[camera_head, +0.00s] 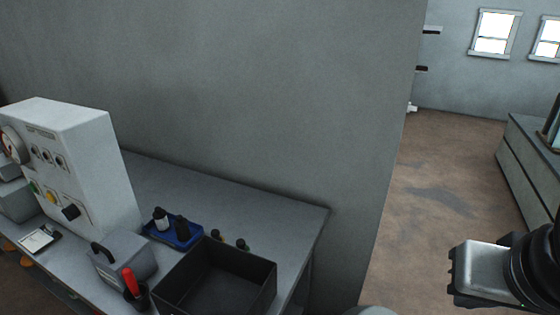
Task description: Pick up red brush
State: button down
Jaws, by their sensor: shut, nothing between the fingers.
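The red brush (129,282) shows as a bright red upright handle standing in a dark cup (137,299) at the front of the grey table, in the lower left. The cup hides its lower part. My gripper (456,275) is at the lower right, over the open floor beyond the table's right end. It is shut and empty, far to the right of the brush and pointing left.
A black open box (268,285) stands just right of the cup. A grey case (122,262) with a dark handle is behind the cup. A blue tray (187,240) holds small bottles. A white control cabinet (85,165) stands left. A wall (250,90) backs the table (310,220).

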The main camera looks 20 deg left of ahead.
aim_at(130, 278)
jog(key=u, duration=0.4)
jog(key=j+u, duration=0.1)
jog(key=u, duration=0.75)
jog(key=j+u, duration=0.1)
jog(key=u, duration=0.3)
jog(key=l+u, duration=0.2)
jog(key=u, duration=0.15)
jog(key=k+l+u, duration=0.1)
jog(key=u, duration=0.3)
jog(key=k, duration=0.2)
jog(key=j+u, duration=0.3)
jog(key=i+j+u, duration=0.35)
jog(key=j, duration=0.15)
jog(key=i+j+u, duration=0.35)
jog(key=j, duration=0.15)
jog(key=i+j+z, duration=0.2)
jog(key=i, duration=0.2)
jog(key=i+z, duration=0.2)
jog(key=i, duration=0.2)
jog(key=i+j+z, duration=0.25)
jog(key=i+z, duration=0.2)
jog(key=z, duration=0.2)
jog(key=i+z, duration=0.2)
jog(key=z, duration=0.2)
jog(key=i+z, duration=0.2)
jog(key=z, duration=0.2)
jog(key=i+j+z, duration=0.15)
jog(key=z, duration=0.25)
